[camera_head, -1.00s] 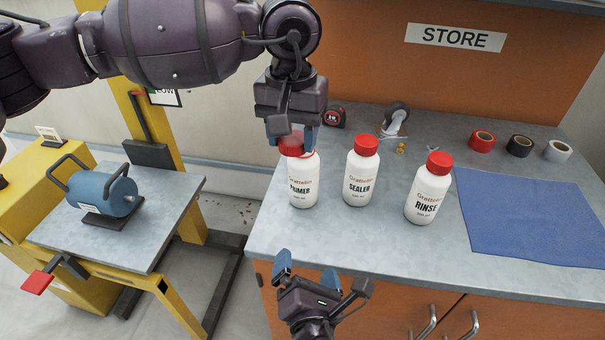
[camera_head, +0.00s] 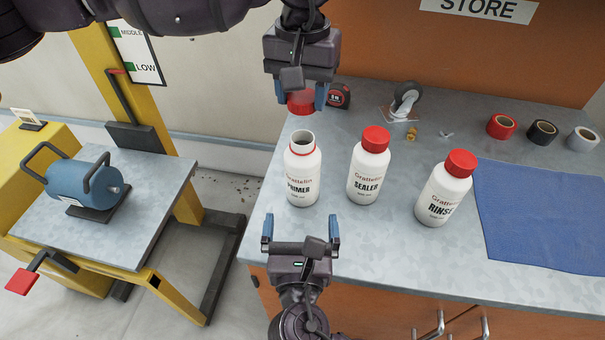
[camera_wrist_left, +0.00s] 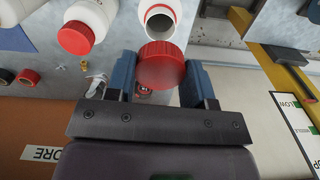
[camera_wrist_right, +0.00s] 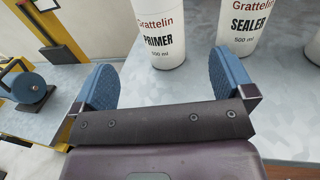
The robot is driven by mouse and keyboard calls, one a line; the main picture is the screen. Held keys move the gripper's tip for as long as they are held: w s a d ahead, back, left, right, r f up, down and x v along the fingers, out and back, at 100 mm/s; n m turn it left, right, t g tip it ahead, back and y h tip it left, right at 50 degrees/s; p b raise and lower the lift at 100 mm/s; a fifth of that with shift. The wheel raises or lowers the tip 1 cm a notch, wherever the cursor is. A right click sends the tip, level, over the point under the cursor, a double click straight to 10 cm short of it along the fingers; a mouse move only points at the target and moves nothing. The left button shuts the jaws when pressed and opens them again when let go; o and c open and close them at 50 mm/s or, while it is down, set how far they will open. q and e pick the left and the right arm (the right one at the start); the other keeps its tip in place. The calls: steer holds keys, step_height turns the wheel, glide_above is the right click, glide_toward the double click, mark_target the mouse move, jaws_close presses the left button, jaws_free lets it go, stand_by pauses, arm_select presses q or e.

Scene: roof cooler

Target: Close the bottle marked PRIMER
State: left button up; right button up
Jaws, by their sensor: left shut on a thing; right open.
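The white bottle marked PRIMER (camera_head: 303,174) stands upright and uncapped on the grey bench, its dark mouth showing. It also shows in the right wrist view (camera_wrist_right: 158,40), and its open neck in the left wrist view (camera_wrist_left: 160,20). My left gripper (camera_head: 300,96) is shut on the red cap (camera_wrist_left: 161,68) and holds it above and slightly behind the bottle's mouth, apart from it. The cap also shows in the head view (camera_head: 301,103). My right gripper (camera_head: 301,232) is open and empty, in front of the bottle, with its fingers pointing towards it; the right wrist view shows both fingers (camera_wrist_right: 165,85).
Capped white bottles marked SEALER (camera_head: 369,168) and RINSE (camera_head: 443,190) stand to the right. Behind are a tape measure (camera_head: 339,95), a caster (camera_head: 405,100) and tape rolls (camera_head: 543,134). A blue mat (camera_head: 540,215) lies at right. A yellow cart with a blue cylinder (camera_head: 85,182) stands left.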

mark_target(302, 184)
arm_select(q)
steer(key=shift+w, duration=0.1)
arm_select(e)
steer(key=w, duration=1.2)
steer(key=shift+w+d, duration=0.1)
steer(key=shift+d, duration=0.05)
steer(key=c, duration=1.4)
arm_select(q)
steer(key=shift+f, duration=2.5)
arm_select(e)
steer(key=shift+o, duration=0.2)
